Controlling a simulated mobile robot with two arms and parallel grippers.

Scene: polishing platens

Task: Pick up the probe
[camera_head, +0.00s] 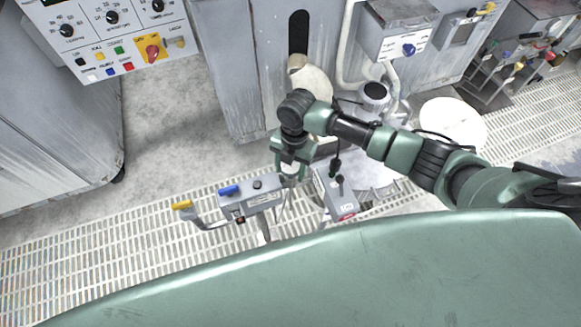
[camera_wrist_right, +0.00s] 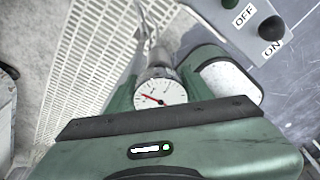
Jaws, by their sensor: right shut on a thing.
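The probe (camera_wrist_right: 160,94) has a round white dial with a red needle and a grey metal body. In the right wrist view it sits between the two green fingers of my right gripper (camera_head: 289,170), which is shut on it. In the head view only a small pale part of it shows below the fingers, and the rest is hidden. My arm comes in from the right and the gripper points down. I cannot tell whether the probe's lower end touches anything. My left gripper is not in view.
A grey control box with a blue handle (camera_head: 250,201) stands left of the gripper. Another grey box (camera_head: 334,193) stands close on its right. A round white platen (camera_head: 453,124) lies farther right. Machine cabinets line the back. Slatted grating (camera_head: 90,262) covers the floor at left.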

